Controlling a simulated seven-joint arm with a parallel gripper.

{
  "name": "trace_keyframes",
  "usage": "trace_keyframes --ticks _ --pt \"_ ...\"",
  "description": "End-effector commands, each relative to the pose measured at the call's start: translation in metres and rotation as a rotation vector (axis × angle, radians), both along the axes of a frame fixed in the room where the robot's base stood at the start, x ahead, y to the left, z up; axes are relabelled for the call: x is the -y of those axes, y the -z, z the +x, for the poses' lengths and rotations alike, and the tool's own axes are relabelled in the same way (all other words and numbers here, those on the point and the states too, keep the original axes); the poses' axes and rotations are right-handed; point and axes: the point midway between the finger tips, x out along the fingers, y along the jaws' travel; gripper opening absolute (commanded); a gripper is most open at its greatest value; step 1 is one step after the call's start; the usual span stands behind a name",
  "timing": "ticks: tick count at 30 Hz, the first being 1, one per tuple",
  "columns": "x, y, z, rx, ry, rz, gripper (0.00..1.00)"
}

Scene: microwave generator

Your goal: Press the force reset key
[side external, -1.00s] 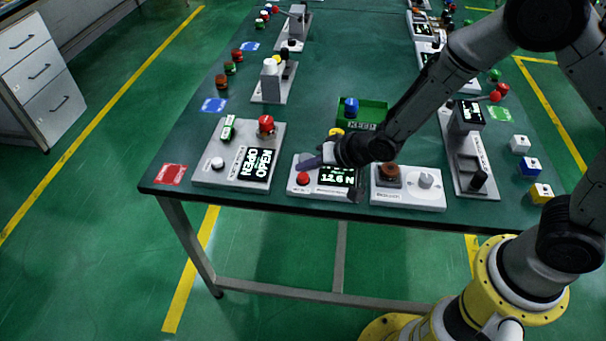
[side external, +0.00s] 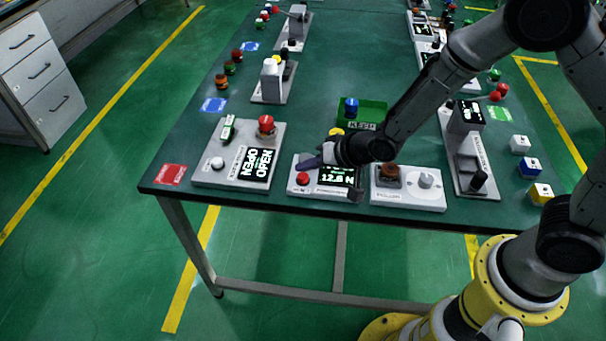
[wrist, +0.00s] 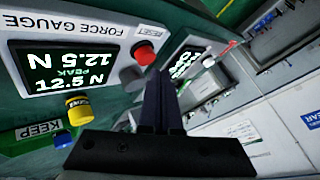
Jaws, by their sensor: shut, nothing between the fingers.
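The force gauge (side external: 325,190) is a light box near the table's front edge, with a lit display (wrist: 72,77) reading 12.5 N and "PEAK" in the wrist view. Its red round key (side external: 303,179) sits at the box's left end; it also shows in the wrist view (wrist: 143,52), uncovered. My gripper (wrist: 160,78) is shut and empty. Its dark fingers show close to the red key and a grey round part (wrist: 132,78) in the wrist view. In the side view my gripper (side external: 306,164) is over the gauge's back left part. Contact with the key cannot be made out.
Left of the gauge is a panel (side external: 205,178) with an "OPEN" display and a red knob (side external: 266,124). Right of it is a white box (side external: 407,200) with a brown knob (side external: 388,171). A green tray marked KEEP (side external: 375,112) lies behind, with a blue-topped piece (side external: 351,105).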

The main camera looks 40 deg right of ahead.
Motion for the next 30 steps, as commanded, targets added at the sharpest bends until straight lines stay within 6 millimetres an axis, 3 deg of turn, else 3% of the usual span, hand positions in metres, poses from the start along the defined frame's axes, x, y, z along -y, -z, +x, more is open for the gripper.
trace_keyframes --ticks 30 --pt "0.0001 0.0088 0.0000 0.000 0.000 0.000 0.00"
